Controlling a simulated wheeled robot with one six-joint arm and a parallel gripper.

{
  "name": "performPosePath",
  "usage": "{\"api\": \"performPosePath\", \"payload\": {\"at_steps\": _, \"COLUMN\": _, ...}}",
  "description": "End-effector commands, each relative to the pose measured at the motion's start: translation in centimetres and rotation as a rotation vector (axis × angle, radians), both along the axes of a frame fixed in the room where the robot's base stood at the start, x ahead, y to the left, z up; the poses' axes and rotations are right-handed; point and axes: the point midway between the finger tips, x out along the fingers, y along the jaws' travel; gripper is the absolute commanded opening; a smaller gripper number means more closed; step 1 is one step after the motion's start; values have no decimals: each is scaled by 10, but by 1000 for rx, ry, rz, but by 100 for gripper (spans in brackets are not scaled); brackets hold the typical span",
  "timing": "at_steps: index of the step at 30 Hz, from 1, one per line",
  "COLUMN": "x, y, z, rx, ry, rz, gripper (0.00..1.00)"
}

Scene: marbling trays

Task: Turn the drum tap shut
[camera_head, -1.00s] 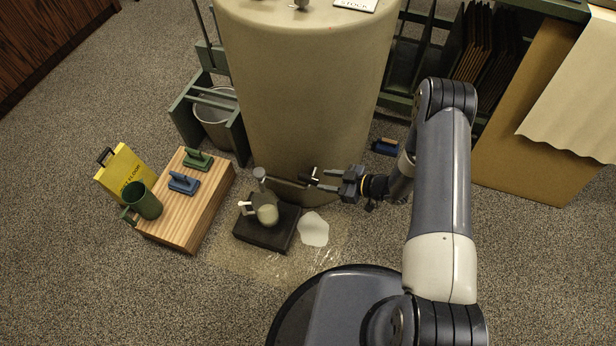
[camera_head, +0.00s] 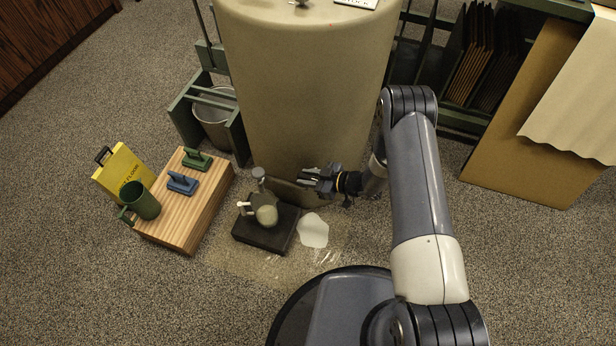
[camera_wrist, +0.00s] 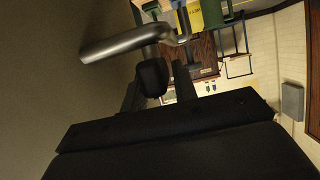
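The large beige drum (camera_head: 300,90) stands in front of me, with its tap low on the front. The grey metal spout (camera_head: 259,174) sticks out at the left of my gripper; it shows as a bent pipe (camera_wrist: 120,45) in the wrist view. The tap's black handle (camera_wrist: 152,77) lies between the fingers of my gripper (camera_wrist: 160,92) in the wrist view. My gripper (camera_head: 308,180) looks open around the handle, with a gap visible to the right finger. In the head view my fingers mostly hide the handle.

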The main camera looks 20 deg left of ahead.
Motion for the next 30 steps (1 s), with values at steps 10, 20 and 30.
{"api": "performPosePath", "payload": {"at_steps": 10, "x": 0, "y": 0, "z": 0, "rx": 0, "ry": 0, "rz": 0, "gripper": 0}}
{"api": "performPosePath", "payload": {"at_steps": 20, "x": 1, "y": 0, "z": -2, "rx": 1, "ry": -3, "rz": 59, "gripper": 0}}
{"api": "performPosePath", "payload": {"at_steps": 30, "x": 0, "y": 0, "z": 0, "rx": 0, "ry": 0, "rz": 69, "gripper": 20}}
